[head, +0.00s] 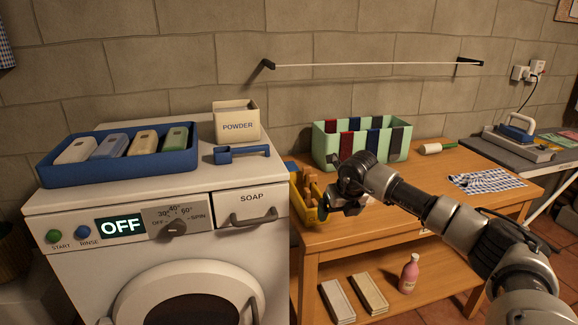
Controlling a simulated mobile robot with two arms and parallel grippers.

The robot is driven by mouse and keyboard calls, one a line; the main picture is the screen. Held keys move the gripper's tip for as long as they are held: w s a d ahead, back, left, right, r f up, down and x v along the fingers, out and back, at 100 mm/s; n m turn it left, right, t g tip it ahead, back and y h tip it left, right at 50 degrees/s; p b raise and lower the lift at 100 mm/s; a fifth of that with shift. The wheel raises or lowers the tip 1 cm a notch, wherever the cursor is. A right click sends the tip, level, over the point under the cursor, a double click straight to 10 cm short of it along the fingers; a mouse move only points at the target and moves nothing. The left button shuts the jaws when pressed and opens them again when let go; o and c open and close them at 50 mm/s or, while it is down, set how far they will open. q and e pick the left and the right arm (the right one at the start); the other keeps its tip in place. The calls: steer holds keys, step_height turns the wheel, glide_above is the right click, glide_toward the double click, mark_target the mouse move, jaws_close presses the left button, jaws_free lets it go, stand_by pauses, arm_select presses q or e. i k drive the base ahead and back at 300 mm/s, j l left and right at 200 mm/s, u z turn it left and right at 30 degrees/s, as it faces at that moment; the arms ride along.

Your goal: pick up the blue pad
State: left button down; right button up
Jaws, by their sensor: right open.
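My right gripper (328,208) reaches in from the right, open, with its fingers at the right side of a yellow crate (297,207) on the wooden table. A small flat blue piece (290,166), which may be the blue pad, shows just behind the crate by the washing machine; it is partly hidden and its full shape cannot be told. A light blue block (110,146) lies among white, tan and green ones in a blue tray (120,175) on the washing machine. My left gripper is not in view.
A green box (318,145) with red and dark blue strips stands behind my right arm. A powder box (237,122) and blue scoop (242,153) sit on the washing machine (60,208). A pink bottle (409,274) stands on the lower shelf. A checked cloth (487,181) lies right.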

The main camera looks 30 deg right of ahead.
mark_target(291, 166)
steer(key=i+l, duration=0.2)
steer(key=i, duration=0.25)
steer(key=i+l, duration=0.2)
steer(key=i, duration=0.2)
steer(key=i+l, duration=0.2)
steer(key=i, duration=0.25)
